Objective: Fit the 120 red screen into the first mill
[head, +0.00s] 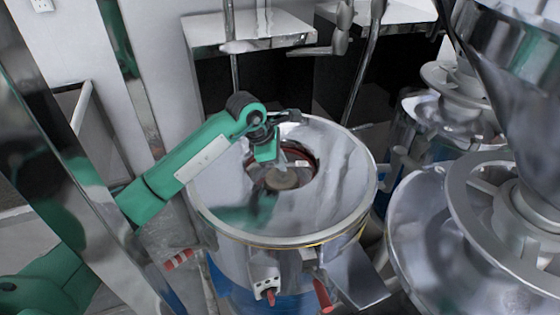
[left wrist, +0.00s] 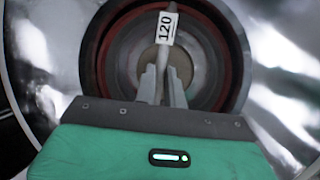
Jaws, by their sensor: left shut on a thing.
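The first mill (head: 225,185) is a blue-bodied drum with a wide, shiny round top and a round opening in its middle. The red screen (left wrist: 238,62) shows as a dark red ring within that opening, and part of its red rim shows in the head view (head: 316,163). A grey bar with a white "120" tag (left wrist: 166,28) crosses the ring. My left gripper (head: 282,162) reaches down at the opening, its fingers (left wrist: 163,84) shut on the bar. I cannot tell whether the screen is fully seated. My right gripper is out of view.
More metal mills (head: 440,225) stand close on the right, with a large cone-shaped part above. A switch box (head: 265,278) and a chute (head: 355,280) are on the mill's front. White-topped dark cabinets (head: 250,30) stand behind. Upright metal pipes rise between them and the mill.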

